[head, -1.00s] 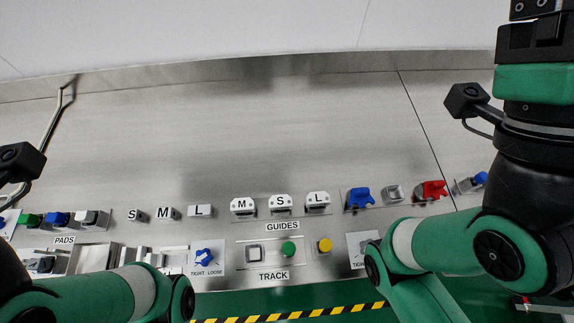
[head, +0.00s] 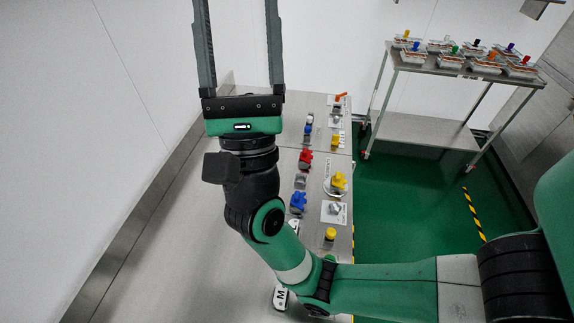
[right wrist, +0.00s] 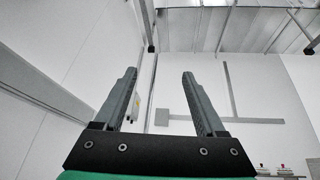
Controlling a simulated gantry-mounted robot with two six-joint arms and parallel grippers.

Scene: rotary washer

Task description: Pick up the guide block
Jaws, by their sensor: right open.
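A white guide block marked M (head: 280,297) lies on the metal bench at the bottom of the head view, beside my right arm. Another white block (head: 293,227) peeks out past the arm, mostly hidden. My right gripper (head: 238,25) points up, well above and away from the blocks. It is open and empty, with its fingertips near the top edge. In the right wrist view, my right gripper (right wrist: 158,75) also shows open, with only wall and ceiling between the fingers. My left gripper is out of view.
The bench (head: 170,265) is bare on its left side. Blue (head: 298,202), red (head: 305,159) and yellow (head: 339,183) parts stand along its right side. A metal cart (head: 455,64) with several small trays stands at the back right on green floor.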

